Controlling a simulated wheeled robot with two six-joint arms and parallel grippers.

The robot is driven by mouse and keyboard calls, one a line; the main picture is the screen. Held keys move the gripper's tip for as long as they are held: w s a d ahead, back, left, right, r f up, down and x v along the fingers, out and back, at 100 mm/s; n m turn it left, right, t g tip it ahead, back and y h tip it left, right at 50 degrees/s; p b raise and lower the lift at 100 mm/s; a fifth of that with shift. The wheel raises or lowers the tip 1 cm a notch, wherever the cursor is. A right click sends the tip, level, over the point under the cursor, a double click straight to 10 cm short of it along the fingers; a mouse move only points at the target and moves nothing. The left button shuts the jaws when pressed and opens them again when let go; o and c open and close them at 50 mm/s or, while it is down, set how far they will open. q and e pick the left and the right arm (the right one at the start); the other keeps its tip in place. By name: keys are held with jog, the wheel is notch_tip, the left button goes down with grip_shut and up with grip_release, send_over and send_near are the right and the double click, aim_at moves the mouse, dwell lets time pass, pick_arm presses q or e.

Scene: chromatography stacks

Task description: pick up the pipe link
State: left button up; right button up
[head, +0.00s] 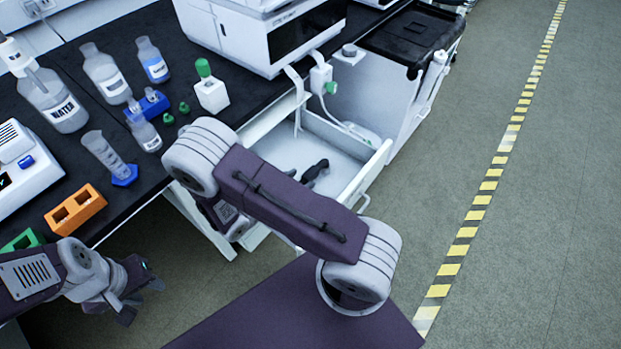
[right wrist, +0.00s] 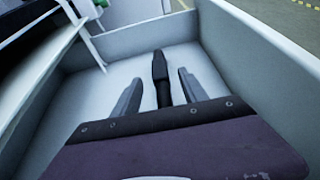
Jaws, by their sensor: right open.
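The pipe link, a black elongated piece, lies on the white floor of an open drawer; it shows in the head view (head: 316,170) and in the right wrist view (right wrist: 159,68). My right gripper (right wrist: 160,79) is open, with one grey finger on each side of the pipe link and a gap on both sides. The near end of the pipe link is hidden behind the gripper body. In the head view my right arm hides most of this gripper. My left gripper (head: 142,298) is open and empty at the lower left, off the bench's front edge.
Drawer walls (head: 368,177) surround the pipe link. The black bench (head: 150,178) holds bottles, a measuring cylinder (head: 106,153) and an orange rack (head: 75,209). A black-topped cabinet (head: 413,38) stands beyond the drawer. The floor to the right is clear.

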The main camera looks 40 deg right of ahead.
aim_at(306, 177)
jog(key=b+x, duration=0.1)
jog(key=x, duration=0.4)
jog(key=shift+f, duration=0.15)
grip_shut()
